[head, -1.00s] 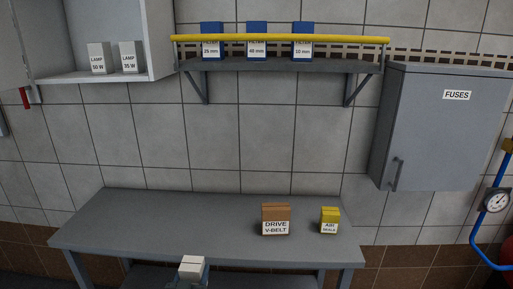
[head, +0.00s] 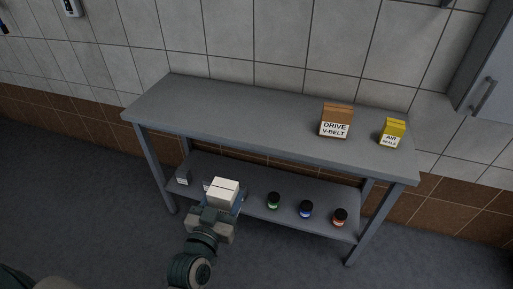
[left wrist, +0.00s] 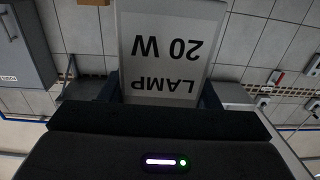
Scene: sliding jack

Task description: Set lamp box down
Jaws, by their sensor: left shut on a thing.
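A white lamp box (head: 223,190) is held in my left gripper (head: 222,204), which is shut on its sides. In the left wrist view the box (left wrist: 168,45) fills the upper middle, its label reading "LAMP 20 W" upside down. In the head view the box and gripper show in front of the bench's lower shelf, apart from the bench top. The grey workbench (head: 225,108) has a bare top on its left and middle. My right gripper is not in view.
A brown drive V-belt box (head: 336,120) and a yellow air seals box (head: 392,132) stand on the bench top's right part. The lower shelf (head: 252,185) carries a small grey box (head: 183,175) and green (head: 273,200), blue (head: 306,208) and red (head: 340,216) jars.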

